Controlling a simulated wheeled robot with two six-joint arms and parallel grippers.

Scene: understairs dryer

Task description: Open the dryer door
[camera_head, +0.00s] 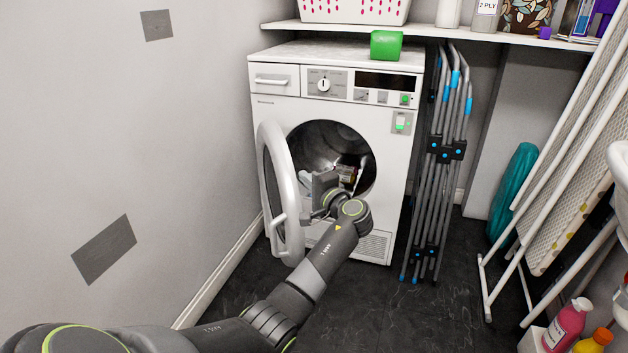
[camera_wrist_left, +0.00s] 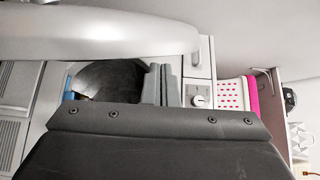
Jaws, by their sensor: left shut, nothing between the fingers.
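The white dryer (camera_head: 335,110) stands against the back wall. Its round door (camera_head: 287,190) is swung wide open to the left, showing the dark drum (camera_head: 330,145) with some items inside. My left gripper (camera_head: 322,187) is in front of the drum opening, on the inner side of the door and close to its rim. In the left wrist view its fingers (camera_wrist_left: 162,84) are together and empty, with the door (camera_wrist_left: 100,32) across the top. I cannot tell whether the gripper touches the door. My right gripper is not in view.
A green box (camera_head: 386,45) sits on the dryer top. A folded drying rack (camera_head: 440,165) stands right of the dryer, and an ironing board (camera_head: 575,150) leans further right. The left wall (camera_head: 110,130) is close beside the door. Dark floor (camera_head: 400,315) in front is clear.

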